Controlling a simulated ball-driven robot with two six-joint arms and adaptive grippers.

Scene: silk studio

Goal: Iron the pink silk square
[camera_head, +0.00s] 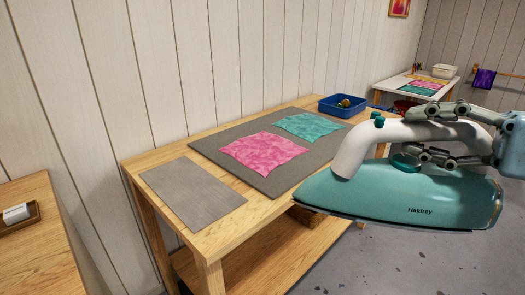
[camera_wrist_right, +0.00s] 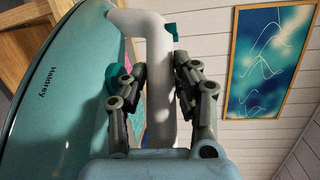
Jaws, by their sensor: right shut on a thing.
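The pink silk square (camera_head: 263,149) lies on the grey ironing mat (camera_head: 210,144) on the wooden table. A teal silk square (camera_head: 310,126) lies behind it on the same mat. My right gripper (camera_head: 428,133) is shut on the white handle of the teal iron (camera_head: 400,195), held up in front of the table's right side and apart from the silk. In the right wrist view the gripper (camera_wrist_right: 160,85) has its fingers on both sides of the handle, with the iron's body (camera_wrist_right: 65,90) at left. My left gripper is not in view.
A flat grey plate (camera_head: 193,192) lies on the table's near left. A blue bin (camera_head: 342,105) stands at its far end. A second wooden table (camera_head: 40,245) is at the left, and a white table (camera_head: 405,95) is at the back right. A wall runs behind the table.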

